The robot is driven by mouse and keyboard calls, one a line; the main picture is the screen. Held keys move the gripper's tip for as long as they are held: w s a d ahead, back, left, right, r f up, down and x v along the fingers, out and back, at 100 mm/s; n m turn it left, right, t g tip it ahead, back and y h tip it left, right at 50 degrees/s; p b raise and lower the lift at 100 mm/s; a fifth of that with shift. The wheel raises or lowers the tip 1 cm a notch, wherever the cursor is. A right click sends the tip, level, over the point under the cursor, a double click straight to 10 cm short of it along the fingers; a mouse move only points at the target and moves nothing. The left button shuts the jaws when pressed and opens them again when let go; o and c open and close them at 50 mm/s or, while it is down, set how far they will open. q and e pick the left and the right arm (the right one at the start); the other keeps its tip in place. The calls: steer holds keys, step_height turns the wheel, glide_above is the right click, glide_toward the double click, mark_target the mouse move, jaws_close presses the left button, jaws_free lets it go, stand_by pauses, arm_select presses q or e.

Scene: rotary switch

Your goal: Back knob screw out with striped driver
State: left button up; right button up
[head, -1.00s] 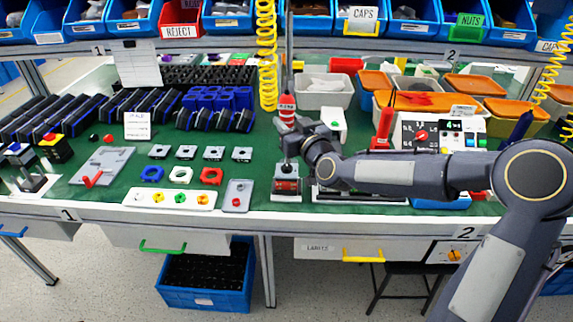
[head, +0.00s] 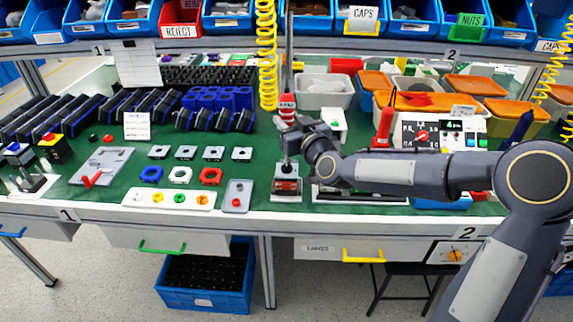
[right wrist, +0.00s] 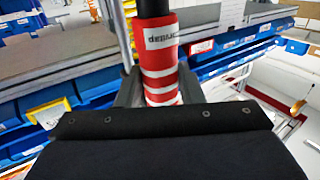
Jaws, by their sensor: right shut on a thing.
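The striped driver (head: 287,105) is red with white bands and stands upright, its shaft pointing down. It also shows close up in the right wrist view (right wrist: 161,60), with a white label on its handle. My right gripper (head: 290,133) is shut on the driver, holding it over a small fixture (head: 287,188) with a grey base and a red part at the front. The driver's lower end meets the top of the fixture; the knob screw and the tip's seating are too small to tell. My left gripper is not in view.
A grey plate with a red knob (head: 238,196) and a white tray of coloured knobs (head: 169,198) lie left of the fixture. Red handles (head: 383,128) and a switch panel (head: 430,133) stand to the right. A yellow coiled hose (head: 267,60) hangs close behind left.

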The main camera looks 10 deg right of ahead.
mark_target(291, 108)
steer(key=shift+f, duration=0.15)
stand_by(0.4)
steer(key=shift+r+p, duration=0.95)
steer(key=shift+r, duration=1.25)
steer(key=o, duration=1)
steer(key=shift+o, duration=0.2)
steer(key=shift+s+d+f+b, duration=0.1)
steer(key=shift+s+d+b, duration=0.05)
steer(key=shift+s+b, duration=0.4)
steer(key=shift+b+v, duration=1.05)
steer(key=shift+v, duration=0.65)
steer(key=shift+b+v, duration=0.6)
steer(key=shift+v, duration=0.7)
